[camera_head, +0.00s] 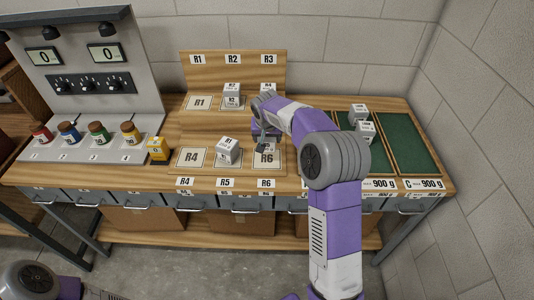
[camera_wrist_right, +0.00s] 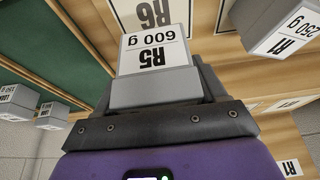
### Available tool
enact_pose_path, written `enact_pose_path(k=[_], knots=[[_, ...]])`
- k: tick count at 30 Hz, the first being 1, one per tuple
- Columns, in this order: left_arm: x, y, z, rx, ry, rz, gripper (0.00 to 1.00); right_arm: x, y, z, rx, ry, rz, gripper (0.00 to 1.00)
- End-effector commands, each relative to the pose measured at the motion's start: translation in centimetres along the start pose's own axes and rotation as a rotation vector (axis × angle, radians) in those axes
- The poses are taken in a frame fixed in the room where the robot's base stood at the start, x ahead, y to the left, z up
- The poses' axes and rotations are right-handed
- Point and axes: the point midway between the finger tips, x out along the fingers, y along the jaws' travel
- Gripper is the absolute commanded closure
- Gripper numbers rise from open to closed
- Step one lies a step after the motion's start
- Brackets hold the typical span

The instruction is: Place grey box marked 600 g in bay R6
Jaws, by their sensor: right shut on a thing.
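My right gripper (camera_head: 265,138) is shut on a grey box (camera_wrist_right: 155,94) whose white label reads "R5 600 g" in the right wrist view. The gripper hangs over the front right bay of the wooden rack, close to the bay card R6 (camera_head: 267,159). That card also shows just beyond the held box in the right wrist view (camera_wrist_right: 151,13). In the head view the held box is mostly hidden by my gripper and arm. I cannot tell whether it touches the bay floor. My left gripper is not in view; only part of my left arm shows at bottom left.
A grey box marked R1, 250 g (camera_head: 228,150) stands in bay R5, left of my gripper. Other boxes stand in R2 (camera_head: 232,91) and R3. A yellow box (camera_head: 157,148) is left of R4. R1 and R4 are clear.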

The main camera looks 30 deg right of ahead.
Motion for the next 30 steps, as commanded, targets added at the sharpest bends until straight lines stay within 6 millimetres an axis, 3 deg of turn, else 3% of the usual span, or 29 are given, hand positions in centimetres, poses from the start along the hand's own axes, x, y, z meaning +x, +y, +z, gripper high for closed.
enact_pose_path(k=[13, 26, 27, 30], knots=[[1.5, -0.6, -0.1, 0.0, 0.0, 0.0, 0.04, 5.2, -0.1, 2.1, 0.0, 0.003, -0.002, 0.95], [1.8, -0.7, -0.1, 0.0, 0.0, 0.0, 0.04, 5.9, -0.1, 2.4, 0.0, 0.006, -0.003, 0.95], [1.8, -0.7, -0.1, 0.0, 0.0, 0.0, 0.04, 6.0, -0.1, 2.5, 0.0, 0.002, -0.002, 0.27], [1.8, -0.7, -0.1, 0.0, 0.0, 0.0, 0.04, 5.9, -0.1, 2.5, 0.0, 0.002, -0.002, 0.11]])
